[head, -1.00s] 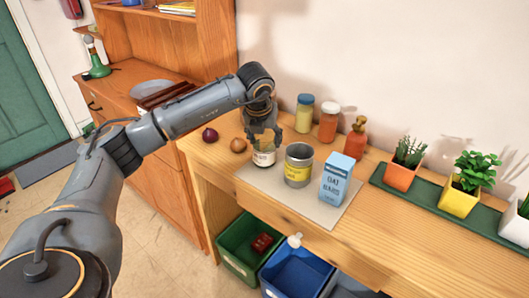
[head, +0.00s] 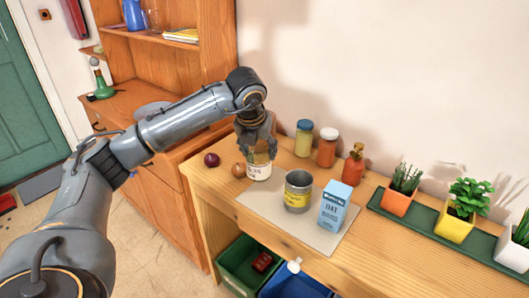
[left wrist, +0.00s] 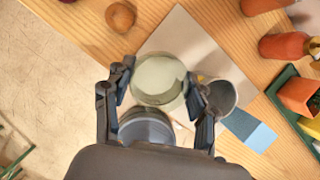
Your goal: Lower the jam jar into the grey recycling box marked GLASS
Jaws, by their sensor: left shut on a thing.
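The jam jar (head: 259,168) is a glass jar with a pale label. My left gripper (head: 257,140) is shut around its upper part and holds it upright, seemingly a little above the grey mat (head: 246,201). In the left wrist view the jar's pale round top (left wrist: 158,76) lies between the two fingers of my left gripper (left wrist: 158,84). The grey box marked GLASS cannot be made out in the head view now. My right gripper is not in view.
An open can (head: 297,191) and a blue carton (head: 335,205) stand on the mat right of the jar. Jars and a bottle (head: 353,168) stand behind. Green (head: 238,278) and blue (head: 277,291) boxes are on the floor below the counter's front edge.

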